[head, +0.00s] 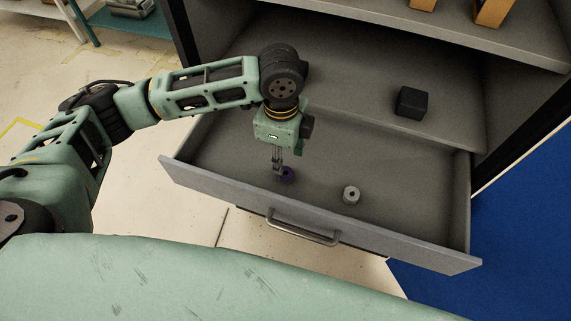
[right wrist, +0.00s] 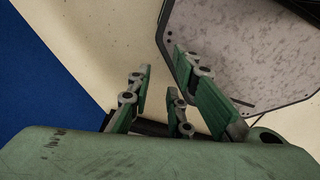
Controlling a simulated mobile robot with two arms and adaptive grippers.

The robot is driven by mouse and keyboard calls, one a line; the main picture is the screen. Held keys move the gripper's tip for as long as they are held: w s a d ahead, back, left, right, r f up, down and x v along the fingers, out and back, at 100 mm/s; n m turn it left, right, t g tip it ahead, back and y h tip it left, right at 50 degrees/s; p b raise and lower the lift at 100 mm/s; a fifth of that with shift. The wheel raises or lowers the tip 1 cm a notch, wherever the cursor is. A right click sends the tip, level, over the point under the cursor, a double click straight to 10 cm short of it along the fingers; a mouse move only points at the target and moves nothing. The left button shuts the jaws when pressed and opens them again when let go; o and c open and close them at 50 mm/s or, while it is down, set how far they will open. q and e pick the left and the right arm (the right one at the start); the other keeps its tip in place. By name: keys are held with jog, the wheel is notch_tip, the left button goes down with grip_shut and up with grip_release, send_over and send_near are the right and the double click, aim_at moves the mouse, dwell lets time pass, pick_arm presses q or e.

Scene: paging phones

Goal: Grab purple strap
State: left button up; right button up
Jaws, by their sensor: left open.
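A purple strap (head: 287,174), small and roll-shaped, lies on the floor of the open grey drawer (head: 322,213), towards its left front. My left gripper (head: 279,171) points down into the drawer right at the strap, its fingertips overlapping the strap's left side. The gripper is open; whether the fingers touch the strap is hard to tell. The strap is partly hidden by the fingers. My right gripper (right wrist: 160,95) shows in the right wrist view with its fingers spread apart and nothing between them.
A grey roll (head: 351,194) lies in the drawer to the right of the strap. A black box (head: 411,103) sits on the surface above the drawer. The drawer's front panel, with its handle (head: 303,226), and side walls surround the gripper.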

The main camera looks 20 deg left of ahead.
aim_at(284, 176)
pick_arm(q)
jog(key=shift+w+a+f+b, duration=0.2)
jog(key=shift+f+b, duration=0.15)
jog(key=shift+f, duration=0.15)
jog(key=shift+w+a+f+b, duration=0.1)
jog(key=shift+w+f+b, duration=0.15)
jog(key=shift+f, duration=0.2)
jog(key=shift+s+f+b, duration=0.15)
jog(key=shift+s+b, duration=0.05)
jog(key=shift+b, duration=0.2)
jog(key=shift+f, duration=0.85)
jog(key=f, duration=0.1)
jog(key=f+p, duration=0.1)
jog(key=f, duration=0.3)
jog(key=shift+d+f, duration=0.15)
jog(key=shift+d, duration=0.15)
jog(key=shift+f, duration=0.45)
pick_arm(e)
jog(key=shift+w+d+f, duration=0.15)
jog(key=shift+w+f, duration=0.3)
jog(key=shift+f, duration=0.3)
pick_arm(q)
jog(key=c, duration=0.7)
pick_arm(e)
jog(key=shift+s+a, duration=0.15)
jog(key=shift+a, duration=0.05)
